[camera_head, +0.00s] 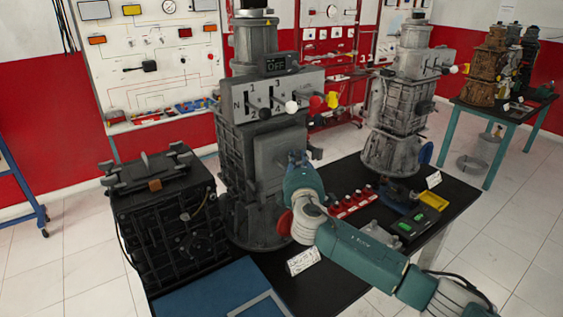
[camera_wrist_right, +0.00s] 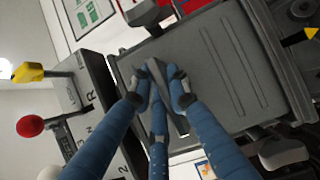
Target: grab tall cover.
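The tall cover is most likely the upright grey plate (camera_head: 277,156) on the front of the near gear tower in the head view. In the right wrist view a large grey ribbed panel (camera_wrist_right: 215,65) fills the middle, with a narrow grey raised piece standing out from it. My right gripper (camera_head: 297,157) is close in front of the plate's right side. Its blue fingers (camera_wrist_right: 160,88) come together around the raised piece in the wrist view. Whether they press on it or only surround it is not clear. My left gripper is not in view.
Shift levers with white, red and yellow knobs (camera_head: 331,100) stick out above the plate. A black engine block (camera_head: 165,225) stands left of the tower. A second tower (camera_head: 398,115) stands behind on the right. Red parts (camera_head: 352,203) and a yellow tray (camera_head: 433,201) lie on the black table.

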